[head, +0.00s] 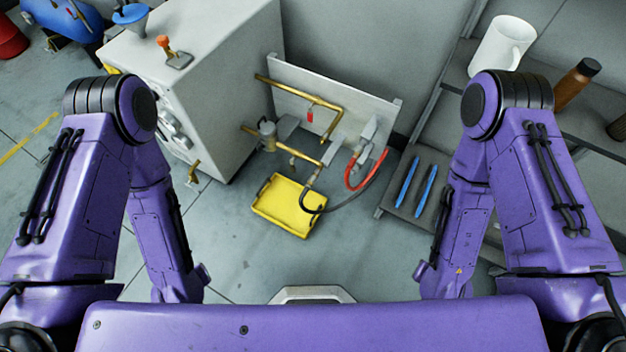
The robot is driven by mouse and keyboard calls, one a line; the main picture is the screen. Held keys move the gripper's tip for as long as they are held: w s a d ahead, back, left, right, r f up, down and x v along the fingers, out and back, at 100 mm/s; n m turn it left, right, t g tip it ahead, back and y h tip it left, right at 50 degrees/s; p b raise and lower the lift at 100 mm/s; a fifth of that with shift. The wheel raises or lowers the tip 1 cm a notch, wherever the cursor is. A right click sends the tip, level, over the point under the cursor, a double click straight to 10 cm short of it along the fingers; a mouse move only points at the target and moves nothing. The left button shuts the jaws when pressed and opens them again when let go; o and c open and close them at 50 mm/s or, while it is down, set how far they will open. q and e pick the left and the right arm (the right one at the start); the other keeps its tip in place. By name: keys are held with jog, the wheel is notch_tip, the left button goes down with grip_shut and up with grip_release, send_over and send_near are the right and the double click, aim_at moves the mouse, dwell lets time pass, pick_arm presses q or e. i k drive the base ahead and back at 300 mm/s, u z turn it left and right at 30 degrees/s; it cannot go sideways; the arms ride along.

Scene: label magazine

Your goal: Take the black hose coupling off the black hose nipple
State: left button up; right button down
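A black hose (345,204) hangs in a loop in front of the grey panel, over the right side of the yellow tray. Its left end rises to a small dark coupling (310,183) below the end of the lower brass pipe (296,152). The coupling appears to be on the black nipple there, but the two are too small to tell apart. Both my purple arms reach down at the left and right of the picture. Their lower ends pass out of sight near my body, and neither gripper shows.
A red hose (372,176) loops just right of the black one. A yellow tray (262,208) lies on the floor below the pipes. A white cabinet (225,70) stands left.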

aim_at(308, 186)
jog(key=u, duration=2.25)
jog(key=i, duration=1.7)
jog(key=z, duration=3.3)
